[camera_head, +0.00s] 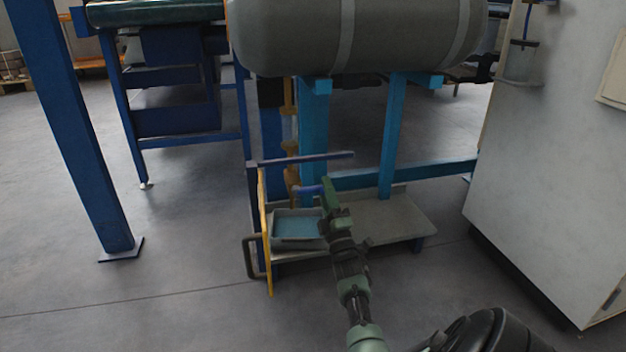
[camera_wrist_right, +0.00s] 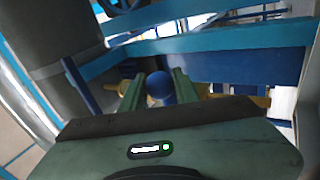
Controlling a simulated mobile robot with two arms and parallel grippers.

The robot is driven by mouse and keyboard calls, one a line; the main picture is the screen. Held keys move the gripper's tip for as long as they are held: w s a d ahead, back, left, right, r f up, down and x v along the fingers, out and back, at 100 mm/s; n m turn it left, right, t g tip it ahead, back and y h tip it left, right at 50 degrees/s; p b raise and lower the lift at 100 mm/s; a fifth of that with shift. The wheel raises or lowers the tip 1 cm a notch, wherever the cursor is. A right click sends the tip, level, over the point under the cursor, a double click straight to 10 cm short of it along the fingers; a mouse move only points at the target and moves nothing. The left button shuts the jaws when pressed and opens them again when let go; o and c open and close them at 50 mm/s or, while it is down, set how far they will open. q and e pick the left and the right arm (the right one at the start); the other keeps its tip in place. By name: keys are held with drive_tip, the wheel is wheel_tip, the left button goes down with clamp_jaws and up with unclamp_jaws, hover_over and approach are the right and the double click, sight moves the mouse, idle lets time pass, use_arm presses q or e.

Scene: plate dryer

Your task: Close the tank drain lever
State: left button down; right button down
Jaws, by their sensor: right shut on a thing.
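The tank drain lever (camera_head: 308,190) is a short blue handle on the brass drain pipe (camera_head: 291,172) under the grey tank (camera_head: 350,35). My right gripper (camera_head: 326,190) reaches up to the lever from below right. In the right wrist view the lever's rounded blue end (camera_wrist_right: 160,86) sits between the two green fingers (camera_wrist_right: 158,92), which are shut on it. Brass fittings show behind the fingers in that view. The far part of the lever is partly hidden by the fingers. My left gripper is not in view.
A blue tray (camera_head: 298,236) stands on the grey platform (camera_head: 395,222) below the drain. A blue bar (camera_head: 310,158) runs just above the lever. Light blue legs (camera_head: 390,140) hold up the tank. A grey cabinet (camera_head: 550,150) stands at right.

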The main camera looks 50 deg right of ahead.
drive_tip(key=shift+m, duration=0.3)
drive_tip(key=c, duration=1.2)
unclamp_jaws()
drive_tip(key=shift+o, duration=0.7)
drive_tip(key=shift+w, duration=0.1)
